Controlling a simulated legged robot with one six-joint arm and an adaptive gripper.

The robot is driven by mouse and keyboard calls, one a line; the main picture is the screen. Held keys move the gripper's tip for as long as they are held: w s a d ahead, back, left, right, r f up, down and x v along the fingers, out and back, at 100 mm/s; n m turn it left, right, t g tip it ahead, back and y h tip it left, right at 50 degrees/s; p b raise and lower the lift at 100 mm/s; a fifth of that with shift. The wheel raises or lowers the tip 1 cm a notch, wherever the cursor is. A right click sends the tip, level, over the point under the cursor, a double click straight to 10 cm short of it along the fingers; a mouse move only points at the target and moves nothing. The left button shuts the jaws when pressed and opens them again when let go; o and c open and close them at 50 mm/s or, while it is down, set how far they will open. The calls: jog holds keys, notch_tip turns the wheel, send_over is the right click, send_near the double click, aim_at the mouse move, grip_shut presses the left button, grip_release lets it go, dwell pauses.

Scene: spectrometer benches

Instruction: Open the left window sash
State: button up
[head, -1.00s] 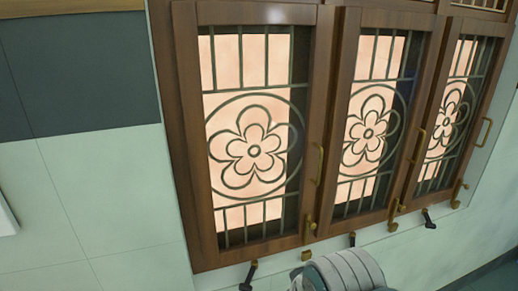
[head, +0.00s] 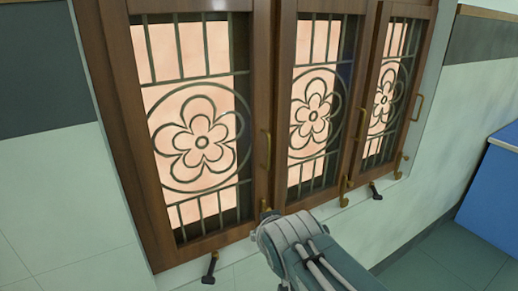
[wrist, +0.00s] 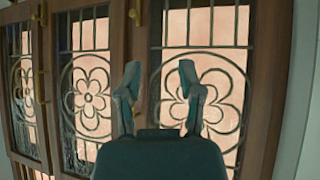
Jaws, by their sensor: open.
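The left window sash (head: 256,180) is a brown wooden frame with a flower grille over a pale pane; it looks shut in the head view. A brass pull handle (head: 266,150) is on its right stile, with a brass catch (head: 265,206) low down, partly hidden by my arm. The wrist view looks upside down, with this sash (wrist: 262,120) at the right. My gripper (wrist: 160,85) is open and empty there, its fingers spread in front of the sash's handle-side stile and grille. Brass shows beside the left-hand finger. The fingers cannot be made out in the head view.
Two more sashes, a middle one (head: 353,150) and a right one (head: 405,130), adjoin with similar handles. Dark stay arms (head: 210,268) stick out below the frame. A blue bench (head: 492,190) stands at the right. The floor (head: 455,265) looks clear at lower right.

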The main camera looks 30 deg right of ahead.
aim_at(269, 151)
jog(key=w+d+r+t, duration=0.6)
jog(key=w+d+t, duration=0.3)
jog(key=d, duration=0.1)
jog(key=w, duration=0.3)
jog(key=w+d, duration=0.1)
jog(key=w, duration=0.6)
jog(key=shift+w+d+f, duration=0.1)
jog(key=shift+w+d, duration=0.15)
jog(key=shift+w, duration=0.15)
grip_shut()
